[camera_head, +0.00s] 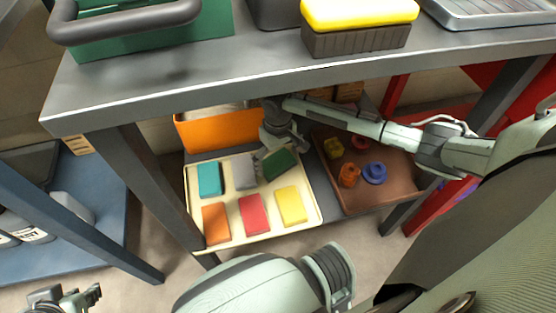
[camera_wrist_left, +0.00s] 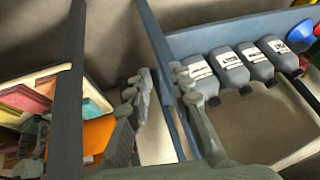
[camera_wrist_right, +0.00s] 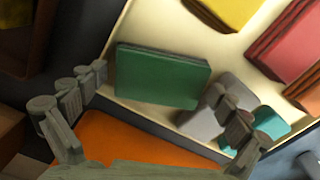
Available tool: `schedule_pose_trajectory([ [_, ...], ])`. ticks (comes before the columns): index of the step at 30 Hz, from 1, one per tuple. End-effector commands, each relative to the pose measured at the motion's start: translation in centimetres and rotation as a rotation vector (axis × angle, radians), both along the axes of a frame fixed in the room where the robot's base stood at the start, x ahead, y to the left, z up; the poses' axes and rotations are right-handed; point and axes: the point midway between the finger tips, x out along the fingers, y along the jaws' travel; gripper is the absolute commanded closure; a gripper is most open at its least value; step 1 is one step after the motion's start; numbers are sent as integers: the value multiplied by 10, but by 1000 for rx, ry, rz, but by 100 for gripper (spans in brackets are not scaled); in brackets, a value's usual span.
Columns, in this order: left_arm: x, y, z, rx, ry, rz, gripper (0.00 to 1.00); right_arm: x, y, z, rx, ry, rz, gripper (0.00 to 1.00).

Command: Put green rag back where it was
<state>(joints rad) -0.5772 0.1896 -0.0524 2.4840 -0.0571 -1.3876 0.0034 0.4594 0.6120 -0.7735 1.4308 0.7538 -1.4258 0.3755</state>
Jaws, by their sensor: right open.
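The green rag (camera_head: 280,164) lies in the cream tray (camera_head: 262,240) on the lower shelf, at the tray's back right, turned somewhat relative to the other rags. My right gripper (camera_head: 266,152) is open just above and behind it. In the right wrist view the green rag (camera_wrist_right: 162,76) shows between and beyond the spread fingers (camera_wrist_right: 160,105), and nothing is held. Whether a finger touches the grey rag (camera_wrist_right: 215,105) I cannot tell. My left gripper (camera_head: 72,297) is open and empty at the bottom left, far from the tray; its fingers also show in the left wrist view (camera_wrist_left: 160,95).
Teal (camera_head: 209,179), grey, orange (camera_head: 216,223), red (camera_head: 253,213) and yellow (camera_head: 291,206) rags share the tray. An orange bin (camera_head: 215,130) stands behind. A brown tray (camera_head: 395,185) with small parts is to the right. The tabletop (camera_head: 240,60) overhangs the shelf; table legs flank it.

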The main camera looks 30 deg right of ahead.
Motion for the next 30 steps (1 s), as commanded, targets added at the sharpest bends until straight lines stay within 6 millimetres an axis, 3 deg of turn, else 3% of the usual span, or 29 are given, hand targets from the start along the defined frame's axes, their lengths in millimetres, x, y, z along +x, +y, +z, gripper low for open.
schedule_pose_trajectory([
  [5, -22, 17, -3, 31, 100, 38, 79, 1, 0, 24, 1, -3, -1, 0],
  [10, -40, 30, -14, 54, 200, 72, 79, 2, 0, 62, 2, -5, 1, 0],
  [18, -33, 30, -35, 46, 214, 68, 79, 1, 0, 108, 1, -2, 0, 0],
  [26, -31, 29, -42, 43, 216, 67, 79, -1, 2, 118, 3, -2, 4, 0],
  [30, -31, 29, -42, 43, 215, 66, 79, -20, 27, 103, 33, -30, 55, 0],
])
